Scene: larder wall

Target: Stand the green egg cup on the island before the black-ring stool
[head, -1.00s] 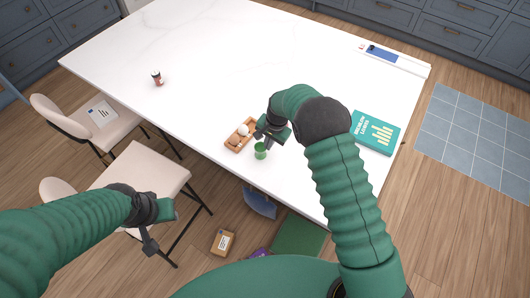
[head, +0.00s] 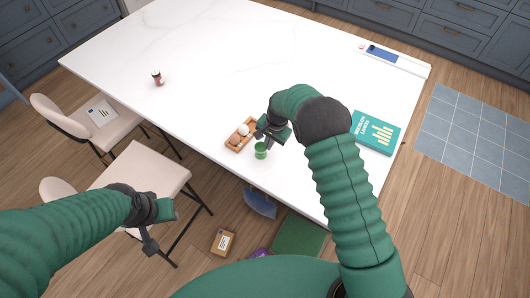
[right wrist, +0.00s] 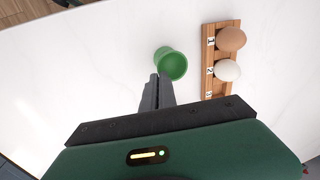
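The green egg cup (head: 261,151) is upright at the island's (head: 240,60) near edge, beside a wooden egg rack (head: 236,145). In the right wrist view the cup (right wrist: 174,65) shows its open mouth. My right gripper (head: 267,137) is over the cup. Its fingers (right wrist: 158,80) are close together and overlap the cup's near rim, seemingly pinching its wall. Whether the cup's base touches the top is hidden. My left gripper (head: 156,232) hangs off the island by the nearer stool; its finger gap is unclear. Two pale stools (head: 85,122) (head: 145,172) stand at left; no black ring is readable.
The rack holds a brown egg (right wrist: 231,39) and a white egg (right wrist: 228,70). A teal book (head: 375,132) lies to the right, a small jar (head: 157,78) to the left. The island's middle is clear. A cardboard box (head: 222,242) is on the floor.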

